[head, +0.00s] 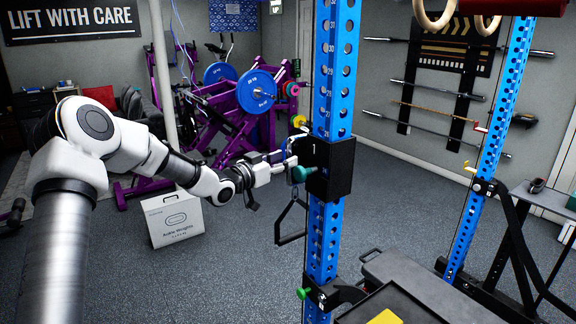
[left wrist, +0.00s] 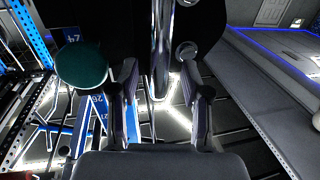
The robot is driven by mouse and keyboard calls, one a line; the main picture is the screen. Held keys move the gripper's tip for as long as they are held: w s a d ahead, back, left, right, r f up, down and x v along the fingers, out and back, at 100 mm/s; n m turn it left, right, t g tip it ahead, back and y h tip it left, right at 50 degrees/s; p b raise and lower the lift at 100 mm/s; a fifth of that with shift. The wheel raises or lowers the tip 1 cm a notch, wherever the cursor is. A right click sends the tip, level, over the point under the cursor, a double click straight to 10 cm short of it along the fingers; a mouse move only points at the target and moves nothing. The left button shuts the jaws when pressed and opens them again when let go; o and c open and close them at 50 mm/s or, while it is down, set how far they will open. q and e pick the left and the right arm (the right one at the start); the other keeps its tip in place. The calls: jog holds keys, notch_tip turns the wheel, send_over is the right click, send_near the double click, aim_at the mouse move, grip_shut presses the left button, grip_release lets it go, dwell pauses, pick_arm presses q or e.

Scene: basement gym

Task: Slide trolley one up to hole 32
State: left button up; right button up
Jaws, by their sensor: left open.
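Trolley one, a black block (head: 338,168) marked "1", sits around the blue numbered upright (head: 323,235) in the middle of the head view. A green knob (head: 300,174) sticks out of its left side; the knob (left wrist: 82,66) also shows at the left in the left wrist view. My left gripper (head: 284,164) is at the trolley's left side. In the left wrist view its open fingers (left wrist: 162,98) stand on either side of a chrome bar (left wrist: 162,45), with gaps visible. A black handle (head: 291,225) hangs below. My right gripper is out of view.
A second blue upright (head: 490,150) stands at the right. A lower attachment with a green knob (head: 303,293) is on the near upright, beside a dark bench (head: 425,285). A white box (head: 172,218) and purple machines (head: 235,115) stand behind. Grey floor is clear behind the uprights.

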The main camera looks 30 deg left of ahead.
pick_arm(q)
jog(key=w, duration=0.2)
jog(key=w+d+f, duration=0.1)
jog(key=shift+w, duration=0.3)
jog(key=shift+s+a+r, duration=0.2)
jog(key=shift+s+r, duration=0.1)
jog(key=shift+s, duration=0.15)
jog(key=shift+s+a+r, duration=0.1)
jog(key=shift+s, duration=0.05)
jog(key=shift+c, duration=1.3)
grip_shut()
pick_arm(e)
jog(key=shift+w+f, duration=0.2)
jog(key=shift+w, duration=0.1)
